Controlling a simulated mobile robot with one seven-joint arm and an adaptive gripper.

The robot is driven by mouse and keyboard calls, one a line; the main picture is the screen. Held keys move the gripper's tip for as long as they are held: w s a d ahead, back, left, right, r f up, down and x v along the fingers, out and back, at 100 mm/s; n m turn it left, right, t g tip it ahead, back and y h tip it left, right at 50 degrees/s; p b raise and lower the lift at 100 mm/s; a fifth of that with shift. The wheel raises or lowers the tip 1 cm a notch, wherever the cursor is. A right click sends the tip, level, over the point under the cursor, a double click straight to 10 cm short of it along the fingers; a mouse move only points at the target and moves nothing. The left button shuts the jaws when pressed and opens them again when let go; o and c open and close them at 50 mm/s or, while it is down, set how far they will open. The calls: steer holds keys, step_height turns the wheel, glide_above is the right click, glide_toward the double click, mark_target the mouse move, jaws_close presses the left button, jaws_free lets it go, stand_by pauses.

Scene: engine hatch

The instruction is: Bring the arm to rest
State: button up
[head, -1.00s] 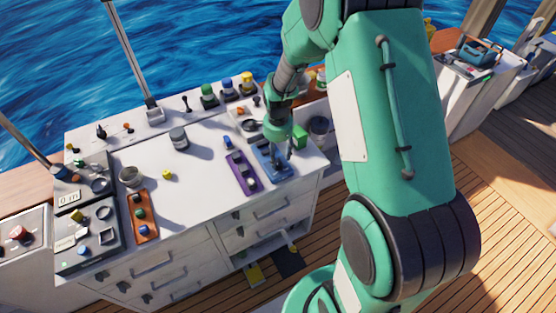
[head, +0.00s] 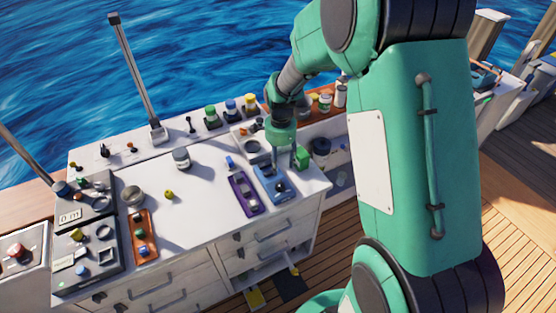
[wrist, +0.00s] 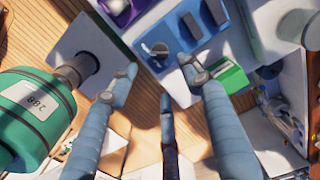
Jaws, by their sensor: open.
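My green arm fills the right of the head view and reaches over the white bench (head: 205,215). My gripper (head: 287,168) is open and empty above the blue tray (head: 273,187), near the bench's right end.
A purple tray (head: 243,196) lies left of the blue one. An orange tray (head: 142,236), a yellow piece (head: 169,194) and a grey jar (head: 181,158) stand farther left. Several capped jars line the back ledge. The bench's middle is mostly clear. A low drawer (head: 275,265) stands open.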

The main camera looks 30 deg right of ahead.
steer(key=s+a+r+n+t+b, duration=0.1)
steer(key=s+a+r+n, duration=0.35)
steer(key=r, duration=0.35)
steer(key=s+a+r+n+t+b, duration=0.1)
steer(key=s+a+r+n+t, duration=0.15)
steer(key=s+r, duration=0.45)
steer(key=s+a+r+n+t+b, duration=0.1)
steer(key=s+a+r+n, duration=0.2)
steer(key=s, duration=0.4)
steer(key=s+a+r+n+t, duration=0.1)
steer(key=s+a+r+n, duration=0.2)
steer(key=s+r+n, duration=0.2)
steer(key=s+n, duration=0.2)
steer(key=s, duration=0.1)
steer(key=shift+s+r+b, duration=0.2)
steer(key=shift+r+b, duration=0.1)
steer(key=shift+b, duration=0.1)
